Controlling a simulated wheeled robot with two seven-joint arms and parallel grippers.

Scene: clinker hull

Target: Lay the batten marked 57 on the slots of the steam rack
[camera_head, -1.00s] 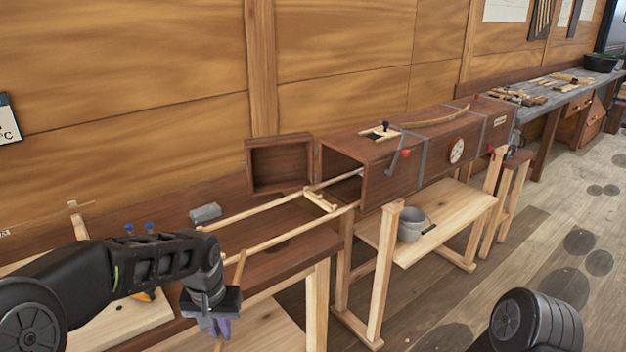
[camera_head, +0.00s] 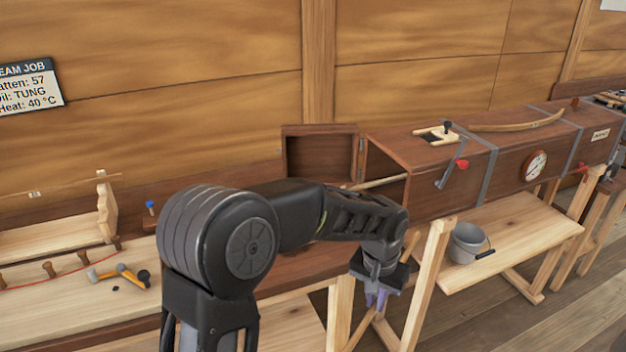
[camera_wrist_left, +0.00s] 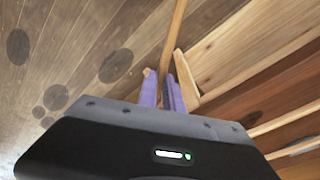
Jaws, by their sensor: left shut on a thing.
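My left gripper (camera_head: 375,298) is shut on a thin wooden batten (camera_wrist_left: 177,35), held slanting in front of the bench, near a trestle leg. The batten also shows in the head view (camera_head: 409,247), partly hidden by the gripper. No number on it is readable. The steam rack (camera_head: 383,182) sticks out of the open end of the steam box (camera_head: 440,185). My left arm hides most of the rack and its slots in the head view. Pale rails show at the right edge of the left wrist view (camera_wrist_left: 285,122). My right gripper is out of view.
The box's door (camera_head: 318,152) stands open. A grey bucket (camera_head: 467,243) sits on the low shelf below the box. A wall sign (camera_head: 25,86) reads batten 57.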

